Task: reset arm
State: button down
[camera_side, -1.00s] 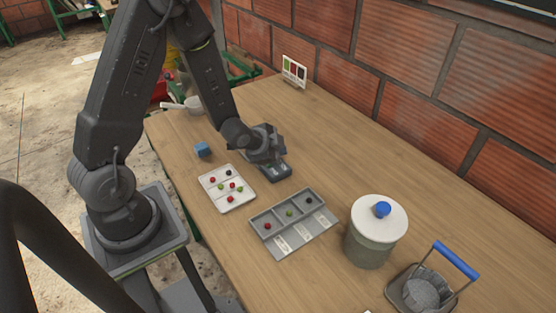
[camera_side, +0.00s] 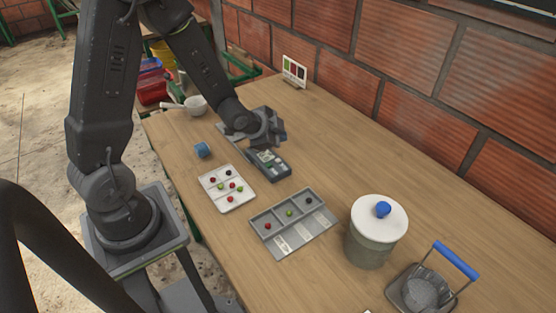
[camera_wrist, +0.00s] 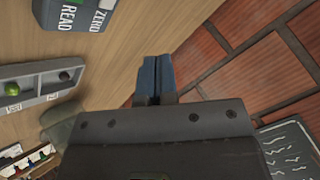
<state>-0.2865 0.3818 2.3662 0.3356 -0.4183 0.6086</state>
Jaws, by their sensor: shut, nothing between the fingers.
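My gripper (camera_side: 279,132) is above the wooden table (camera_side: 330,165) in the side view, beyond a dark grey device with a small display (camera_side: 270,164). In the wrist view my gripper (camera_wrist: 155,78) has its two fingers together, with nothing between them. The device (camera_wrist: 78,14) also shows there at the top left, with buttons marked READ and ZERO. My gripper is clear of the table and apart from the objects on it.
A white tray (camera_side: 216,204) and a grey three-compartment tray (camera_side: 277,248) hold small red, green and dark balls. A brick wall (camera_side: 400,115) borders the table.

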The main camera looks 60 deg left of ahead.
dwell(0.5)
jog(key=s+d+r+n+g, duration=0.1)
jog(key=s+d+r+n, duration=0.1)
jog(key=s+r, duration=0.4)
jog(key=s+d+r+n+g, duration=0.1)
jog(key=s+d+r+n, duration=0.2)
jog(key=s+r, duration=0.4)
jog(key=s+d+r+n+g+h, duration=0.1)
jog(key=s+d+r+n, duration=0.1)
jog(key=s+d+r, duration=0.2)
jog(key=s+r, duration=0.2)
jog(key=s, duration=0.1)
jog(key=shift+d+r+n+g, duration=0.3)
jog(key=shift+n, duration=0.1)
